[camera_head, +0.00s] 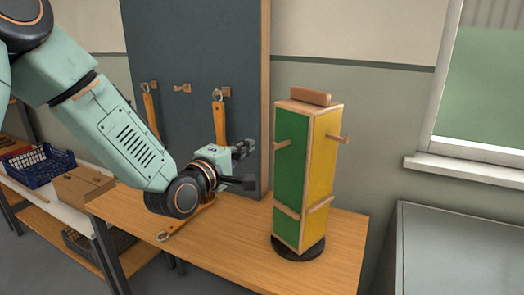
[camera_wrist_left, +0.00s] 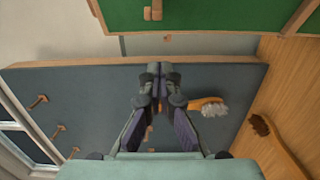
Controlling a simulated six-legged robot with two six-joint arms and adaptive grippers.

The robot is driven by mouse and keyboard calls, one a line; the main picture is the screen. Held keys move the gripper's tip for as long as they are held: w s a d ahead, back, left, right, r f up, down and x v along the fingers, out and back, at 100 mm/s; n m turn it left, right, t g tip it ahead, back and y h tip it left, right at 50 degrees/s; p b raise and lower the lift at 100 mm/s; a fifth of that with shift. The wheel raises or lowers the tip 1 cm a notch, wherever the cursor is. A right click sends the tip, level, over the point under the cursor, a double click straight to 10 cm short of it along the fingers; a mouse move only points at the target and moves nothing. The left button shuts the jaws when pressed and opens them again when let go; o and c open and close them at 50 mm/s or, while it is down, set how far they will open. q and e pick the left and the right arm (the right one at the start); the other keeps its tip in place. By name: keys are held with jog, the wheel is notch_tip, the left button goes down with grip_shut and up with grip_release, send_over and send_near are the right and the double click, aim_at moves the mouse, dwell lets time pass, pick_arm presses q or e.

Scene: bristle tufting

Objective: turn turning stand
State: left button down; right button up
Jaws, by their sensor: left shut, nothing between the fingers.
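The turning stand (camera_head: 289,170) stands upright on a round black base (camera_head: 299,250) near the right end of the wooden table. It shows a green face on the left and a yellow face on the right, with wooden pegs, ledges and a wooden block on top. In the left wrist view its green face (camera_wrist_left: 215,14) crosses the top. My left gripper (camera_head: 247,166) is just left of the stand, apart from it. In the left wrist view its fingertips (camera_wrist_left: 153,70) meet with nothing between them. My right gripper is in neither view.
A dark board (camera_head: 185,50) behind the table has pegs and hanging orange-handled brushes (camera_head: 219,120). Another brush (camera_head: 185,223) lies on the table (camera_head: 240,250) below my arm. A blue crate (camera_head: 38,164) and cardboard box (camera_head: 82,186) are left; a grey cabinet (camera_head: 455,250) is right.

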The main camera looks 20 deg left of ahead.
pick_arm(q)
jog(key=d, duration=0.4)
jog(key=shift+w, duration=0.4)
jog(key=shift+w, duration=0.1)
jog(key=shift+s+d, duration=0.1)
jog(key=shift+s, duration=0.1)
